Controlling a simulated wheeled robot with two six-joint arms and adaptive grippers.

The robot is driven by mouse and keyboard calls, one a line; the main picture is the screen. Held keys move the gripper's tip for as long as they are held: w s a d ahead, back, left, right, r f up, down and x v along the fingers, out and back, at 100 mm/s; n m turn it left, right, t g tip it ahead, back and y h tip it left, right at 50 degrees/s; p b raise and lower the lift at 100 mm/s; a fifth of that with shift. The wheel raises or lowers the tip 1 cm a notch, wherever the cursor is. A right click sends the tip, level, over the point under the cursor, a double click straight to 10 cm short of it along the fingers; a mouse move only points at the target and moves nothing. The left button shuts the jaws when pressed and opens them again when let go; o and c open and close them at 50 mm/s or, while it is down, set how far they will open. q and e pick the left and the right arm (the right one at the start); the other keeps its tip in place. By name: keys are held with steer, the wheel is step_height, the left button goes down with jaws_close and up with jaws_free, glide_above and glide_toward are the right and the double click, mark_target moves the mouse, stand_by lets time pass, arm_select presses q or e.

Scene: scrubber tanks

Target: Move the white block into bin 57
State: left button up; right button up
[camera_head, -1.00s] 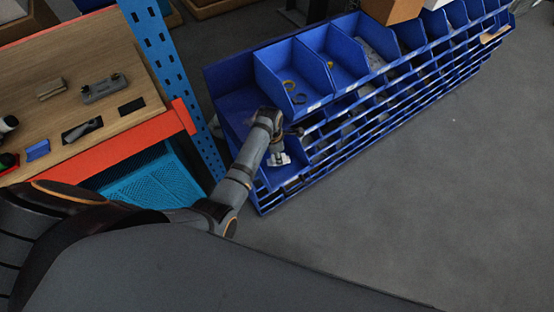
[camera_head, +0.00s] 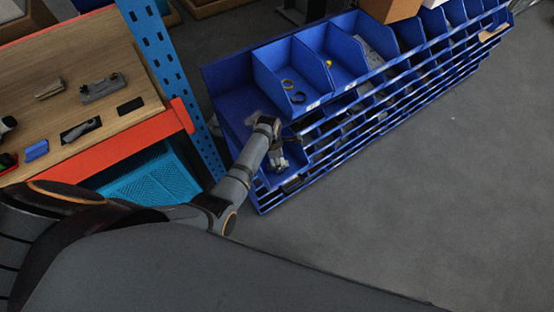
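My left gripper (camera_head: 279,165) is at the end of the arm that comes in from the left. It is at the near left end of the blue bin rack (camera_head: 330,155), over or inside a lower front bin (camera_head: 292,180). Its fingers are small and partly hidden by my own arm, so I cannot tell whether they are open or shut. I cannot clearly make out the white block; light grey shapes at the gripper may be finger parts or the block. No bin number is legible, so I cannot tell which is bin 57. My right gripper is not in view.
Upper bins hold yellow and dark rings (camera_head: 298,97). A cardboard box (camera_head: 390,10) stands on the rack. A wooden workbench (camera_head: 60,70) with an orange edge and a blue perforated post (camera_head: 165,75) stand left of the rack. The floor (camera_head: 430,190) on the right is clear.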

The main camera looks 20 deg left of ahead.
mark_target(273, 162)
arm_select(q)
steer(key=shift+r, duration=0.3)
step_height(273, 162, up, 12)
steer(key=a, duration=0.1)
steer(key=shift+s+a+f, duration=0.15)
steer(key=shift+s+f, duration=0.05)
steer(key=shift+s, duration=0.15)
